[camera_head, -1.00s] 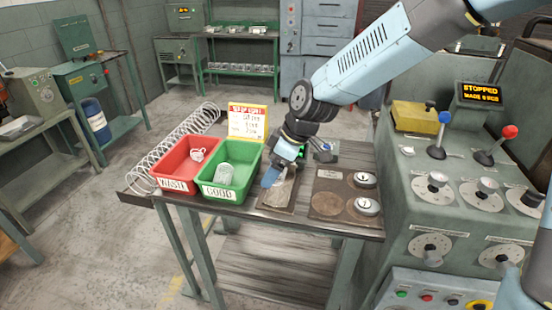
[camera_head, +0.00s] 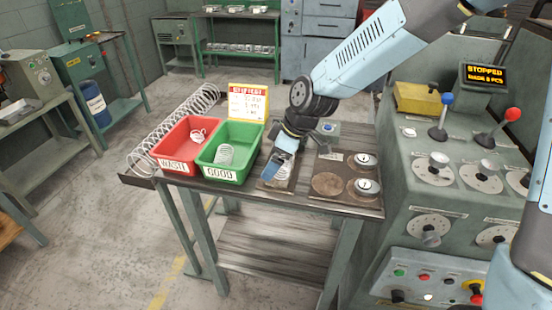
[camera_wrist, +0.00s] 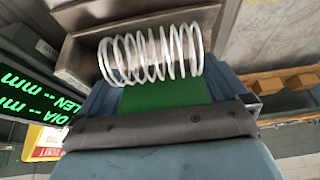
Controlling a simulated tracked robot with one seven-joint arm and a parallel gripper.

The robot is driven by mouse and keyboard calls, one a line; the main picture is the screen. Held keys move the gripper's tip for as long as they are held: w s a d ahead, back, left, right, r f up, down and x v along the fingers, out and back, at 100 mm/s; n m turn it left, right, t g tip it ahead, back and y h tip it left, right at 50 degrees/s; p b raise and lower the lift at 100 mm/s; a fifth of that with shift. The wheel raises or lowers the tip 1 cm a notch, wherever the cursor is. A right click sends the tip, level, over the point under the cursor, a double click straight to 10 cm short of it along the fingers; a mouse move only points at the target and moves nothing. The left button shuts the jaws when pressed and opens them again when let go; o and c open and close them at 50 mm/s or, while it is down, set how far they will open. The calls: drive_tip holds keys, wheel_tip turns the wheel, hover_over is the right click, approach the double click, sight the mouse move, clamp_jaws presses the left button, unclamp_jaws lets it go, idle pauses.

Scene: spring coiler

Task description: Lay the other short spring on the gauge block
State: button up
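A short wire spring (camera_wrist: 150,55) lies crosswise at the fingertips of my gripper (camera_wrist: 160,92) in the wrist view, in front of a grey metal channel, the gauge block (camera_wrist: 80,55). I cannot tell whether the spring is gripped or touches the block. In the head view my gripper (camera_head: 279,165) is low over the gauge plate and hides most of it. Another short spring (camera_head: 223,154) lies in the green GOOD bin (camera_head: 226,174). The gauge display (camera_wrist: 35,90) shows dashes for LEN and DIA.
The red WASTE bin (camera_head: 172,160) holds a tangled spring (camera_head: 198,135). A long spring (camera_head: 178,122) lies left of the bins. A yellow sign (camera_head: 247,103) stands behind them. A plate with round weights (camera_head: 364,187) lies right of my gripper. The coiler panel (camera_head: 445,195) stands farther right.

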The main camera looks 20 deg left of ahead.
drive_tip(key=v, duration=1.3)
drive_tip(key=shift+r, duration=0.3)
drive_tip(key=shift+d, duration=0.15)
idle(0.3)
drive_tip(key=s+d+r+m+t+h, duration=0.1)
drive_tip(key=d+r+m+t+h, duration=0.2)
drive_tip(key=d, duration=0.6)
drive_tip(key=s+d+r+m, duration=0.25)
drive_tip(key=d+m, duration=0.35)
drive_tip(key=d, duration=0.4)
drive_tip(key=s+d+r+m+t+h, duration=0.1)
drive_tip(key=d+r+m+t+h, duration=0.2)
drive_tip(key=d, duration=0.6)
drive_tip(key=s+d+r+m+y, duration=0.1)
drive_tip(key=s+d+m, duration=0.5)
drive_tip(key=d, duration=0.4)
drive_tip(key=shift+s+m, duration=0.3)
drive_tip(key=shift+m, duration=0.3)
drive_tip(key=shift+r, duration=0.1)
